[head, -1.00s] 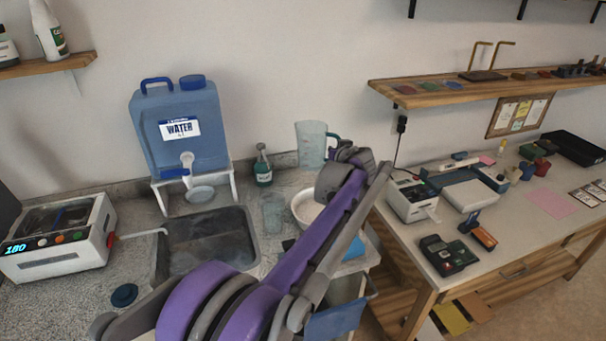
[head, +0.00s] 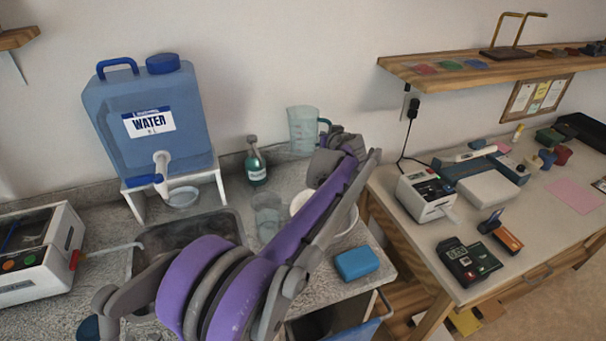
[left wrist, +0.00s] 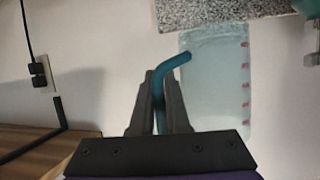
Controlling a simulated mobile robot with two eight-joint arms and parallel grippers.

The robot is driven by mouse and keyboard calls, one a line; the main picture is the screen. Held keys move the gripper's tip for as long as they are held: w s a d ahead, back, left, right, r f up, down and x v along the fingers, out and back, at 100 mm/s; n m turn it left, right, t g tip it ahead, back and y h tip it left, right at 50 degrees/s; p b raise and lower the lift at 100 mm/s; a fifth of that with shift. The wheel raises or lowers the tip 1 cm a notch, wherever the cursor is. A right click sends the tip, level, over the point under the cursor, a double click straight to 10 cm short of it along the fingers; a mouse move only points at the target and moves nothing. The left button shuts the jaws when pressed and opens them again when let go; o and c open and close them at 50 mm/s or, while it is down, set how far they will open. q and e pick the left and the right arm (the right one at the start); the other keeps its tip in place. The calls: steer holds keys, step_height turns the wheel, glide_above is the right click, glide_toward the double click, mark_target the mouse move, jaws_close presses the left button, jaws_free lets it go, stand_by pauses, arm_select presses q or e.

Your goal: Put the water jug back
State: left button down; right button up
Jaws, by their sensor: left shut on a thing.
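The water jug (head: 303,130) is a clear, pale blue measuring pitcher with a teal handle. It looks upright against the back wall, above the back of the counter, right of the green bottle. My left gripper (head: 335,145) reaches it from the right and is shut on its handle. In the left wrist view the fingers (left wrist: 160,95) pinch the teal handle, and the jug body (left wrist: 215,85) with red marks shows beside them. A gap under the jug is hard to judge. My right gripper is not in view.
A large blue water container (head: 150,110) stands on a white stand (head: 215,180) behind the sink. A green bottle (head: 256,165), a clear beaker (head: 267,215) and a white bowl (head: 345,222), partly hidden by my arm, are close by. A blue sponge (head: 357,263) lies at the counter's front.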

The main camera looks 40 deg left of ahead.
arm_select(q)
step_height(320, 180, down, 10)
steer(key=shift+f+b, duration=0.1)
steer(key=shift+b, duration=0.5)
steer(key=shift+f, duration=0.1)
steer(key=c, duration=0.9)
jaws_free()
steer(key=shift+r, duration=0.2)
steer(key=v, duration=1.2)
steer(key=shift+p, duration=0.3)
